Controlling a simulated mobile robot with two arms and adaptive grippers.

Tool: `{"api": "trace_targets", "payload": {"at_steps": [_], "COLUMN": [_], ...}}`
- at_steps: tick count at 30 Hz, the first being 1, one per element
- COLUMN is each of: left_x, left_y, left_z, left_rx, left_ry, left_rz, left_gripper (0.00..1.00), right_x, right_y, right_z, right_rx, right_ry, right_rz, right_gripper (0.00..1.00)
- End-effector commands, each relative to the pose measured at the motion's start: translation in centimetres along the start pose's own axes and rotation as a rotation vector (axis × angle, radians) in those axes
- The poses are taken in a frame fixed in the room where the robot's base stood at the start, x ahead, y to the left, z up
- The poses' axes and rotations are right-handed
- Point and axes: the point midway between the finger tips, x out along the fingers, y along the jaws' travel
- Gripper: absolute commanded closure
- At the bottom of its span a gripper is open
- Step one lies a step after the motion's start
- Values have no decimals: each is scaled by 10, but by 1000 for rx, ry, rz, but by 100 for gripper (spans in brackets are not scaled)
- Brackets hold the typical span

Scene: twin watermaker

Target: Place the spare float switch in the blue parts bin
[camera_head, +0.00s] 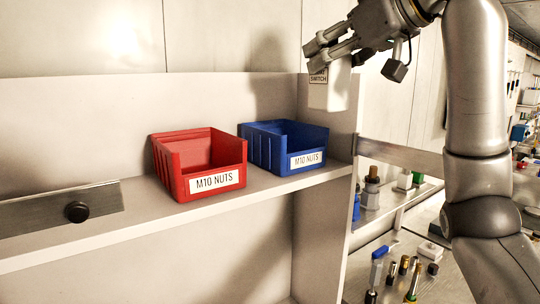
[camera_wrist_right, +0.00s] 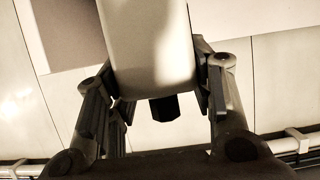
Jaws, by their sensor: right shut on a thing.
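The spare float switch (camera_head: 330,94) is a white box with a dark label ending in "SWITCH". My right gripper (camera_head: 326,52) is shut on its upper part and holds it up, right of and above the blue parts bin. In the right wrist view the pale box (camera_wrist_right: 150,45) sits between the two fingers of the right gripper (camera_wrist_right: 155,85), with a dark fitting at its near end. The blue parts bin (camera_head: 264,148), labelled "M10 NUTS", stands on the shelf with its open top facing up. The part of its inside that shows looks empty. My left gripper is not in view.
A red bin (camera_head: 185,165), also labelled "M10 NUTS", stands left of the blue one on the white shelf (camera_head: 100,232). A side panel (camera_head: 343,125) closes the shelf's right end. A metal plate with a black knob (camera_head: 77,211) is at left. Several small parts lie lower right.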

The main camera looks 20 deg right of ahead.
Motion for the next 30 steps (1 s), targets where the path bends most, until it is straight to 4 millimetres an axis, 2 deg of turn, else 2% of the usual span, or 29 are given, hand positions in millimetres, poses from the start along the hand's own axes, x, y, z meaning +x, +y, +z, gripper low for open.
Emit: {"api": "trace_targets", "payload": {"at_steps": [2, 5, 10, 14, 18, 25, 30], "left_x": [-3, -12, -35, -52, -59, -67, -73], "left_y": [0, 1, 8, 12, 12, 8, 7], "left_z": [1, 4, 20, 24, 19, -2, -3], "left_rx": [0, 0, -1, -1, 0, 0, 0], "left_ry": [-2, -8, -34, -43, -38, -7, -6], "left_rz": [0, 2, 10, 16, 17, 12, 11], "left_gripper": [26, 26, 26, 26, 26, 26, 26], "right_x": [3, 19, 64, 99, 126, 152, 165], "right_y": [0, 0, 0, 1, 1, 2, 1], "right_z": [-2, -3, -4, -3, 14, 28, 35], "right_rx": [0, 0, 2, 1, 1, 0, 1], "right_ry": [2, -1, -3, -4, -2, 4, 1], "right_rz": [0, -1, -2, -2, 0, 0, -1], "right_gripper": [85, 85, 85, 85, 85, 85, 85]}}
